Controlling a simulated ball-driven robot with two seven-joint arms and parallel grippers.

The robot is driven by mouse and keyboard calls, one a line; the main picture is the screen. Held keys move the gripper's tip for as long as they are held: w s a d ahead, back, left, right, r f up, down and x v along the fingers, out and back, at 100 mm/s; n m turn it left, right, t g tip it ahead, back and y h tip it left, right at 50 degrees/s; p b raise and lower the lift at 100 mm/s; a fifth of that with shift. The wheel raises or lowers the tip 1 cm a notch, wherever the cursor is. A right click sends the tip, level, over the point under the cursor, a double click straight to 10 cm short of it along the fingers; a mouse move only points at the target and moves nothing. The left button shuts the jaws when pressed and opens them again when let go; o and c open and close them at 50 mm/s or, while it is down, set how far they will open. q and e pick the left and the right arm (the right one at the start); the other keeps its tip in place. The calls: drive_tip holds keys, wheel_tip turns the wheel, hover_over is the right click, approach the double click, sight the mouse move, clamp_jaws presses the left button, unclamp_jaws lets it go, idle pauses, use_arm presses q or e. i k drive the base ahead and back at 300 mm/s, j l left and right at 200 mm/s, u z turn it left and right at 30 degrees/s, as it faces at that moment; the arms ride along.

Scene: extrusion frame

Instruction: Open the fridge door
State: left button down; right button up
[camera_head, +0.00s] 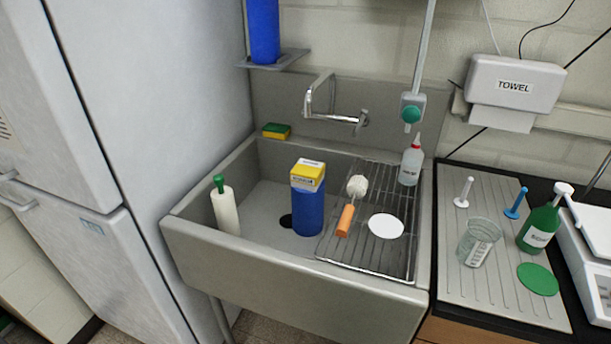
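The fridge (150,120) is tall and white and fills the left side of the head view. Its upper door (50,110) and lower door (75,250) show at the far left, with a seam between them. Both doors look closed. A metal handle (15,198) shows at the left edge near the seam, partly cut off by the picture. Neither of my grippers is in view.
A grey sink (280,272) stands right of the fridge, holding a blue container (308,212), a white bottle (227,212) and a wire rack (340,250). Some floor (110,333) shows below the fridge.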

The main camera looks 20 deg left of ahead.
sight(105, 258)
drive_tip(key=u, duration=2.15)
